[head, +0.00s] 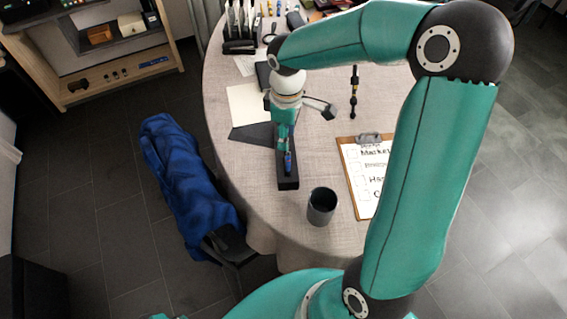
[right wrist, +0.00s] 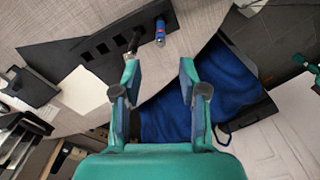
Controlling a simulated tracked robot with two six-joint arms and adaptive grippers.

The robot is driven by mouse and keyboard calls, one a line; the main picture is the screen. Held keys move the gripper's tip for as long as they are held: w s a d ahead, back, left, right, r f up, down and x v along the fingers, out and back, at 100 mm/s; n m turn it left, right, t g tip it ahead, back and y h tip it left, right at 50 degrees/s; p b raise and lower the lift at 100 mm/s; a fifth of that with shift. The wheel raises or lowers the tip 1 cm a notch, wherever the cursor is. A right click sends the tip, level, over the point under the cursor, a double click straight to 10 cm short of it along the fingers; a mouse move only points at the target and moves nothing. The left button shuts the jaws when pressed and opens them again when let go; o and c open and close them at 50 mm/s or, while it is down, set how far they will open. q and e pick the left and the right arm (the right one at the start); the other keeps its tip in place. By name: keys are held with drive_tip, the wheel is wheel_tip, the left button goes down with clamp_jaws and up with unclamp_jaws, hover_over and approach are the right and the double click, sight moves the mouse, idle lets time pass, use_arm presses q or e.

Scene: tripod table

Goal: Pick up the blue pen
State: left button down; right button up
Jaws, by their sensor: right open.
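The blue pen (head: 288,161) stands in a long black holder (head: 288,184) on the round table. In the right wrist view the blue pen (right wrist: 160,32) shows end-on above the gap between my fingers, with the black holder (right wrist: 101,46) running off to its left. My right gripper (head: 283,146) is over the holder, close to the pen. In the right wrist view my right gripper (right wrist: 158,75) is open, its two fingers spread with nothing between them. Whether a finger touches the pen I cannot tell.
A dark cup (head: 321,206) stands near the front edge of the table (head: 262,215). A clipboard (head: 354,178) lies to the right, partly behind my arm. A blue cloth (head: 182,180) hangs on a chair at the left. Stationery (head: 240,32) stands at the back.

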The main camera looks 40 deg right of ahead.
sight(287, 176)
drive_tip(key=f, duration=0.9)
drive_tip(key=f+p, duration=0.1)
drive_tip(key=f, duration=0.4)
drive_tip(key=shift+s+d, duration=0.1)
drive_tip(key=shift+s, duration=0.15)
clamp_jaws()
